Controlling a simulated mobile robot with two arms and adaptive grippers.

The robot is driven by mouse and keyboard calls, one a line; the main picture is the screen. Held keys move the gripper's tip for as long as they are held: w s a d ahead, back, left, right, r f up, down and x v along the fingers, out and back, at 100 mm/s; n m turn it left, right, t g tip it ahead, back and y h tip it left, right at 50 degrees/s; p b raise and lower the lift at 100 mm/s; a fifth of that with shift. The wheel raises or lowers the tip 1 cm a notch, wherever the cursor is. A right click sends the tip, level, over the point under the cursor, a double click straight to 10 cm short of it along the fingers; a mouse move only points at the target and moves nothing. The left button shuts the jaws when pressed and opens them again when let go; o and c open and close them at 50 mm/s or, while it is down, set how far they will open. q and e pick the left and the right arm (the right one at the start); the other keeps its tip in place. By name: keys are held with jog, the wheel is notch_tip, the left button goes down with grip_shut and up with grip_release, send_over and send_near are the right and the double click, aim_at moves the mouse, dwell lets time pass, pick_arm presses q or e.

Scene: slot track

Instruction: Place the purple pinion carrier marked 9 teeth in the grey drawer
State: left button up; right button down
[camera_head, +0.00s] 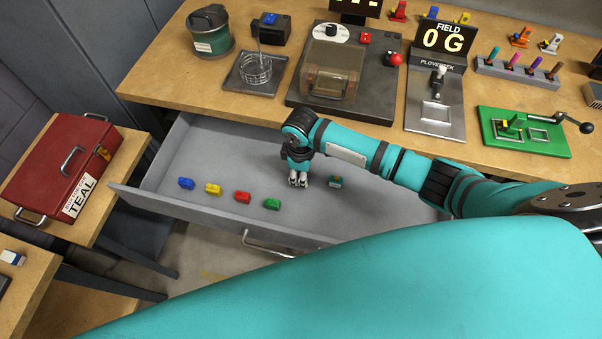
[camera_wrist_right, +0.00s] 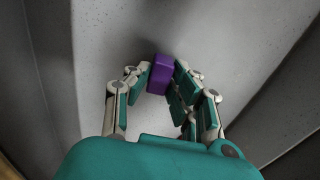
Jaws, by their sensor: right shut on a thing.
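The purple pinion carrier (camera_wrist_right: 161,74) shows in the right wrist view as a small purple block between my fingertips; its tooth marking cannot be read. My right gripper (camera_wrist_right: 159,80) is shut on it. In the head view my right gripper (camera_head: 298,182) points down inside the open grey drawer (camera_head: 210,145), low over its floor. The carrier is hidden there by the fingers. I cannot tell whether it touches the drawer floor. My left gripper is not in view.
The drawer holds blue (camera_head: 186,183), yellow (camera_head: 213,188), red (camera_head: 243,197) and green (camera_head: 272,204) carriers in a row. The workbench (camera_head: 160,85) stands behind; a red case (camera_head: 65,165) is at left.

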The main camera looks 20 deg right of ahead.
jog(key=shift+f, duration=0.25)
jog(key=shift+f, duration=0.15)
jog(key=c, duration=1.2)
grip_release()
jog(key=shift+o, duration=0.2)
notch_tip(320, 180, up, 12)
jog(key=shift+r, duration=0.2)
